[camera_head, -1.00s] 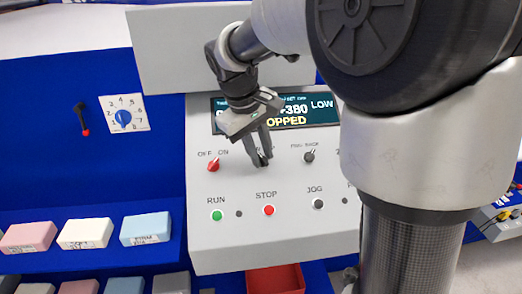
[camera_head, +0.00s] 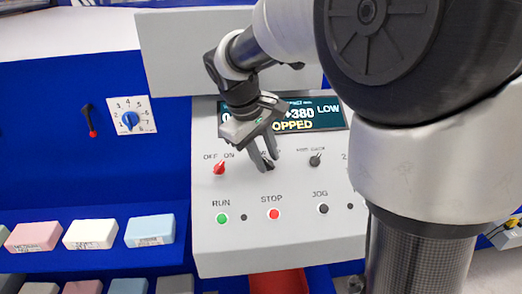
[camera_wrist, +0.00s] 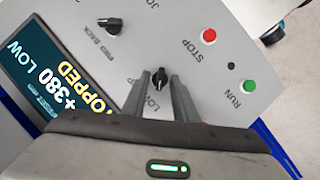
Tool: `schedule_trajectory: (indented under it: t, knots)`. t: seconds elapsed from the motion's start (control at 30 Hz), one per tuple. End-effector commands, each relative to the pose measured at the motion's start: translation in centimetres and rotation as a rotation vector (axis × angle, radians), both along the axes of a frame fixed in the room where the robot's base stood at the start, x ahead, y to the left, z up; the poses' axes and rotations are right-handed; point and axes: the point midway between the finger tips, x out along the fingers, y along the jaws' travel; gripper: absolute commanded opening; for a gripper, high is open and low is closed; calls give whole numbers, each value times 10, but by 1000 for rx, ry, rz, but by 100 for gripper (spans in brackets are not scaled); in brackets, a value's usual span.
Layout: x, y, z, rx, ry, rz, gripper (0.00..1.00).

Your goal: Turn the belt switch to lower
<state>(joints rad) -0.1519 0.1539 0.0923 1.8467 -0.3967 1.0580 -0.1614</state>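The belt switch is a small black knob (camera_wrist: 160,77) on the sloped grey control panel (camera_head: 215,250). Its label is partly hidden by my fingers; letters like "LO" show beside it in the wrist view. My gripper (camera_wrist: 161,80) is at the knob with one finger on each side. A gap shows between the fingers and the knob, so the gripper looks open around it. In the head view my gripper (camera_head: 269,165) points down at the panel and mostly hides the knob. The display (camera_head: 318,115) reads LOW, +380 and a partly covered word ending in "OPPED".
A red OFF/ON switch (camera_head: 219,168) is left of my gripper and a FWD/BACK knob (camera_head: 315,160) right. Green RUN (camera_head: 222,219), red STOP (camera_head: 274,214) and dark JOG (camera_head: 323,209) buttons lie below. Foam blocks (camera_head: 90,234) sit on the left shelf.

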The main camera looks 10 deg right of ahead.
Motion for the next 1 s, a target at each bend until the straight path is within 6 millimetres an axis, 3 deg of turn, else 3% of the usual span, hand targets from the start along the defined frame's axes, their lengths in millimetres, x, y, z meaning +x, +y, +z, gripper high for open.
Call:
schedule_trajectory:
  t: [0.23,0.37,0.8,1.0]
  knots:
    - [0,1,2,0,0,-1,26]
    - [-2,5,17,1,-3,0,26]
    - [-22,35,114,2,-3,0,26]
    - [-28,45,148,2,-2,1,26]
